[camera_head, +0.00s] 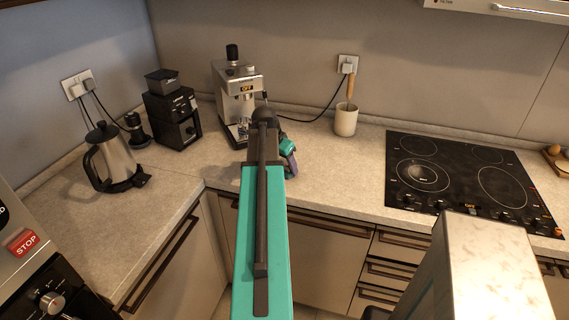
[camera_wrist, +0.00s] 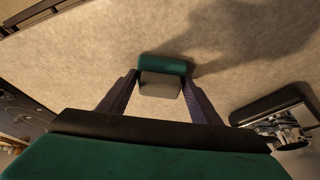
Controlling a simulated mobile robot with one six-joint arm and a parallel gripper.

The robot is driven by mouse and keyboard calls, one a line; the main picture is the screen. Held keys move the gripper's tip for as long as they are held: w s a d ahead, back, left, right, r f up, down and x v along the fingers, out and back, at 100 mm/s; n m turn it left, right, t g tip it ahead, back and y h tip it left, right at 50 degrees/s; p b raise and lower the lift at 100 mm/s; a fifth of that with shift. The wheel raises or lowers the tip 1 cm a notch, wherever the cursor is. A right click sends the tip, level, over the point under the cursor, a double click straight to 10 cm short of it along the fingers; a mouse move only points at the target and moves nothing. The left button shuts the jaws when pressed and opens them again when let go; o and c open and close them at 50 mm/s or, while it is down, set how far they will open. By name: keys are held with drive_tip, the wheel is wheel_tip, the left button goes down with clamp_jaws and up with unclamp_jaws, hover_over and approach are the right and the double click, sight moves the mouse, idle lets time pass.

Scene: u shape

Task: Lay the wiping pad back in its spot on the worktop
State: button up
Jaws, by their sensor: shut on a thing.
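The wiping pad (camera_wrist: 163,67) is a small block with a teal top part and a grey lower part. In the wrist view it sits between the two fingers of my gripper (camera_wrist: 160,90), which is shut on it. The worktop (camera_wrist: 100,45) lies beyond the pad, with a dark shadow to the right; I cannot tell if the pad touches it. In the head view my gripper (camera_head: 288,160) is at the worktop's front edge, in front of the espresso machine, mostly hidden by my arm. A teal bit there may be the pad or my gripper.
The espresso machine (camera_head: 237,85) stands behind my arm, with a black grinder (camera_head: 173,112) and steel kettle (camera_head: 114,158) to its left. A utensil crock (camera_head: 346,118) and black cooktop (camera_head: 455,180) are to the right. The worktop between crock and cooktop is bare.

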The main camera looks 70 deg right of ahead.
drive_tip(key=shift+f, duration=0.15)
drive_tip(key=o, duration=1)
drive_tip(key=shift+o, duration=0.2)
drive_tip(key=shift+r, duration=0.2)
drive_tip(key=b+v, duration=0.2)
drive_tip(key=v, duration=1)
idle(0.4)
